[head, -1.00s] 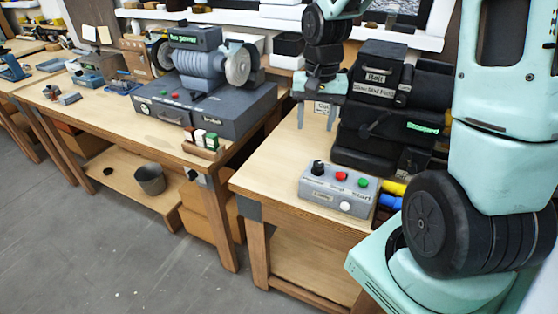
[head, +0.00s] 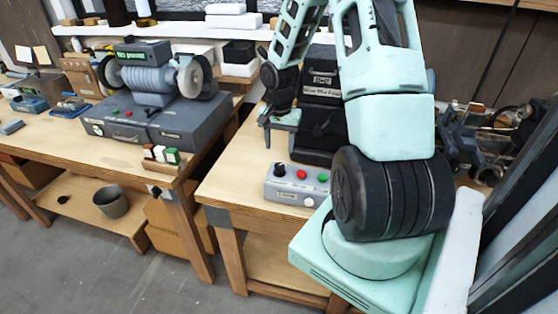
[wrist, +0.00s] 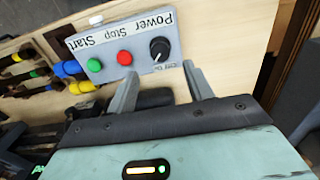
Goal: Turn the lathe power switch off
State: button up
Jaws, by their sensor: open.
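The grey control box (head: 294,196) sits at the front of the right bench. It carries a black power knob (head: 280,170), a red stop button (head: 301,175) and a green start button (head: 322,178). In the wrist view the knob (wrist: 160,49) has a white pointer mark, and the label "Power" stands beside it. My gripper (head: 281,142) is behind and above the box. In the wrist view my gripper (wrist: 160,72) has its fingers apart, with the knob just beyond the gap between the tips. Nothing is held. My arm hides part of the black lathe (head: 322,100).
Yellow and blue cylinders (wrist: 68,68) lie beside the box. A bench grinder (head: 148,75) stands on the left bench, with small coloured blocks (head: 160,154) at its front corner. Bare bench top (head: 230,180) lies left of the box. Cluttered gear stands at right.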

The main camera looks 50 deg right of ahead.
aim_at(280, 165)
notch_tip(280, 165, down, 8)
jog(key=shift+r+p, duration=0.2)
jog(key=shift+p, duration=0.2)
jog(key=c, duration=1)
